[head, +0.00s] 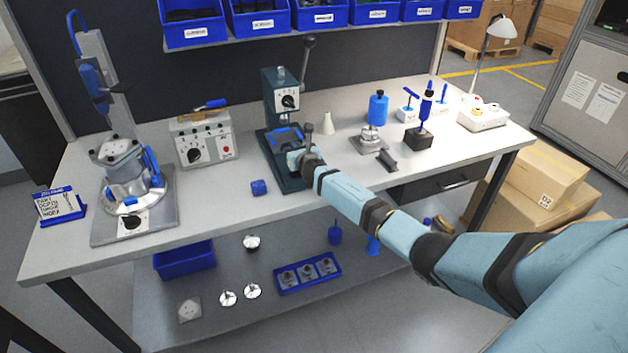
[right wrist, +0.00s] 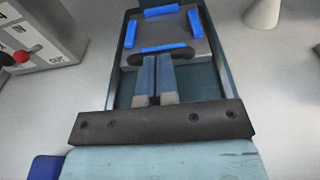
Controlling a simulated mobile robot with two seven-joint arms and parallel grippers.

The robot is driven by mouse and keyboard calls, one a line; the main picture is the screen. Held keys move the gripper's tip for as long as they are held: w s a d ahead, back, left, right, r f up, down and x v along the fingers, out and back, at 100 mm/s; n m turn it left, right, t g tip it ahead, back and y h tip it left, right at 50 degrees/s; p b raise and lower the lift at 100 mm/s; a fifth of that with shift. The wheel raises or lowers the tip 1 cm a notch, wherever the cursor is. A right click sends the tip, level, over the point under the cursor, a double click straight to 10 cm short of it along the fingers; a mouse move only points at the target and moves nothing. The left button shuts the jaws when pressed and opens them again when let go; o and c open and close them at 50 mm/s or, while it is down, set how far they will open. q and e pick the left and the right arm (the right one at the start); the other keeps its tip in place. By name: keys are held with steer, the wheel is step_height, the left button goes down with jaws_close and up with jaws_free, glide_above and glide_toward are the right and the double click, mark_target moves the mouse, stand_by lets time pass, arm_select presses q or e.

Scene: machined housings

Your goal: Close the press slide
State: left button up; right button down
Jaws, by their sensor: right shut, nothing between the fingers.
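The press (head: 283,97) stands at the back middle of the bench, dark teal with a dial and a raised lever. Its slide is a grey plate (right wrist: 168,34) with blue stops on its edges, lying in a dark channel in the right wrist view. A dark bar or handle (right wrist: 184,53) is at the slide's near edge. My right gripper (right wrist: 156,60) is shut and empty, its fingers together at the near edge of the slide. Whether the fingertips touch it I cannot tell. In the head view my right gripper (head: 294,156) partly covers the press base. My left gripper is not in view.
A grey control box (head: 204,138) stands left of the press and a white cone (head: 326,123) right of it. A fixture with a blue-topped post (head: 376,112) stands further right. Blue bins (head: 260,22) hang above.

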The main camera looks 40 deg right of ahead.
steer(key=shift+w+d+r, duration=0.1)
steer(key=shift+r, duration=0.25)
steer(key=shift+s, duration=0.2)
steer(key=p+v, duration=0.1)
steer(key=v, duration=0.3)
steer(key=p+v, duration=0.1)
steer(key=v, duration=0.8)
steer(key=shift+s+f+p, duration=0.25)
steer(key=shift+s+p, duration=0.05)
steer(key=shift+p, duration=0.1)
steer(key=s+a+f+m+g+y+p, duration=0.2)
steer(key=s+a+f+m, duration=0.2)
steer(key=s+a+m, duration=0.4)
steer(key=s+a+f+m+g+y+p, duration=0.1)
steer(key=s+a+f+m+y+p, duration=0.1)
steer(key=s+a+f+m, duration=0.6)
steer(key=s+a+r+m+g+y+p, duration=0.1)
steer(key=s+a+r+m, duration=0.1)
steer(key=s+m, duration=0.5)
steer(key=s+a+r+m+g+y+p, duration=0.1)
steer(key=s+a+m, duration=0.4)
steer(key=s, duration=0.8)
step_height(320, 180, up, 3)
steer(key=shift+s+a+f+m+y+p, duration=0.2)
steer(key=shift+m+y+p, duration=0.3)
steer(key=shift+m, duration=0.7)
